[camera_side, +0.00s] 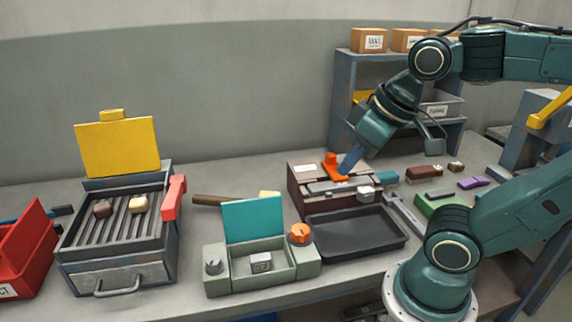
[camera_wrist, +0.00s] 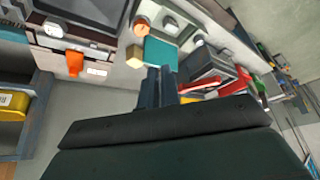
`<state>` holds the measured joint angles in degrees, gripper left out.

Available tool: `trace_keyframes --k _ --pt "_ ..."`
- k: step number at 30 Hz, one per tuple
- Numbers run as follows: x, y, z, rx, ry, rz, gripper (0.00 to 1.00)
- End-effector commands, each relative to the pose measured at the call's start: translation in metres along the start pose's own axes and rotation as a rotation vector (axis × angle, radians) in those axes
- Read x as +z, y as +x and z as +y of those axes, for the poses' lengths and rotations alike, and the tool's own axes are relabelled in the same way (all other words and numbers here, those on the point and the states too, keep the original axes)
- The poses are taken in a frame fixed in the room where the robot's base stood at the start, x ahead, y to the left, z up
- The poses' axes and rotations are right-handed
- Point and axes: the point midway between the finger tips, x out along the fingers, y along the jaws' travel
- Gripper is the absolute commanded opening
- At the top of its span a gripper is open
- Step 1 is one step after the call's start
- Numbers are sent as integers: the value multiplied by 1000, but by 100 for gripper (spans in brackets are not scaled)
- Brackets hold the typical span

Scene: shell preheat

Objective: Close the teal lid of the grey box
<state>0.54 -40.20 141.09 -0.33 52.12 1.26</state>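The grey box (camera_side: 262,268) stands near the front of the bench with its teal lid (camera_side: 253,220) raised upright at the back. A small grey block (camera_side: 260,262) lies inside it, between a grey knob and an orange knob. In the wrist view the teal lid (camera_wrist: 160,53) shows just beyond my fingertips, with the box (camera_wrist: 172,27) past it. My gripper (camera_side: 346,169) is to the right of the lid in the side view, apart from it, and overlaps the brown case there. In the wrist view its fingers (camera_wrist: 158,72) look together and empty.
A brown case (camera_side: 305,193) with an orange handle (camera_side: 331,165) and a black tray (camera_side: 354,246) are right of the box. A grill with a raised yellow lid (camera_side: 117,148) and red handle (camera_side: 174,198) is left. A hammer (camera_side: 222,201) lies behind the lid.

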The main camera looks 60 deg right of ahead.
Motion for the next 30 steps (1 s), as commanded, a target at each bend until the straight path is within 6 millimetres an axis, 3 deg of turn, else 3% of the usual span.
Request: trace_keyframes --k 14,30 --pt "-77 18 9 14 176 -136 0" --pt "-161 83 36 46 396 -303 0"
